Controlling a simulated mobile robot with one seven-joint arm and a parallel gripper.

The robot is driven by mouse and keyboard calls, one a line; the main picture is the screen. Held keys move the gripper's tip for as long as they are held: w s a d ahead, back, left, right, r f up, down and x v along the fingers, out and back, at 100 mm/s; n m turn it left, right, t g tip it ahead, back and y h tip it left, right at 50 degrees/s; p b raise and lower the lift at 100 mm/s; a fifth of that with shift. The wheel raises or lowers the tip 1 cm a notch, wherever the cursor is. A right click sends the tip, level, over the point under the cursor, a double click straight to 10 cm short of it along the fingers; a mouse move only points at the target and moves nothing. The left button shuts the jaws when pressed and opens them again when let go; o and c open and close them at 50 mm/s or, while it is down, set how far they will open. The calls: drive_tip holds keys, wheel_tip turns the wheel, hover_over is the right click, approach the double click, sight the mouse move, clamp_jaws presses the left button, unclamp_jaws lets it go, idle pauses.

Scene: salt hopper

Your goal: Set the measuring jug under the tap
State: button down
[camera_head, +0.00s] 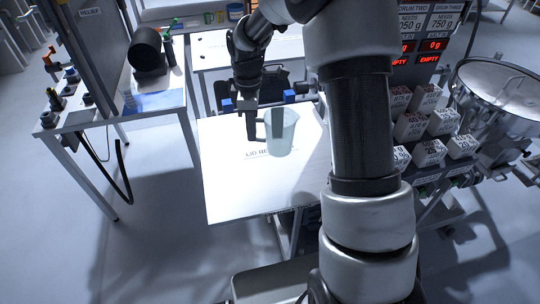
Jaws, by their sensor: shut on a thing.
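The measuring jug (287,135) is a pale, translucent vessel with its handle on the left. It appears upright over the white table; I cannot tell whether its base touches the top. My gripper (261,128) is at the handle side of the jug, pointing down, and is shut on the jug. One dark finger shows left of the handle, and a dark strip shows against the jug's wall. I cannot make out the tap in this view.
The white table (232,190) has clear room left and front of the jug. A side bench (110,113) with a black cylinder (147,52) stands at left. Several labelled weight boxes (431,152), red displays (433,46) and a round metal drum (505,88) stand at right.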

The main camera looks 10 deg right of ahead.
drive_tip(key=f+n, duration=0.1)
drive_tip(key=f, duration=0.2)
drive_tip(key=w+f+n+b, duration=0.1)
drive_tip(key=f, duration=0.3)
drive_tip(key=f+n, duration=0.1)
drive_tip(key=f, duration=0.2)
drive_tip(key=shift+w+a+f, duration=0.25)
drive_tip(key=shift+w+f, duration=0.05)
drive_tip(key=shift+w, duration=0.1)
drive_tip(key=shift+f, duration=0.15)
drive_tip(key=c, duration=1.8)
unclamp_jaws()
drive_tip(key=shift+c, duration=0.2)
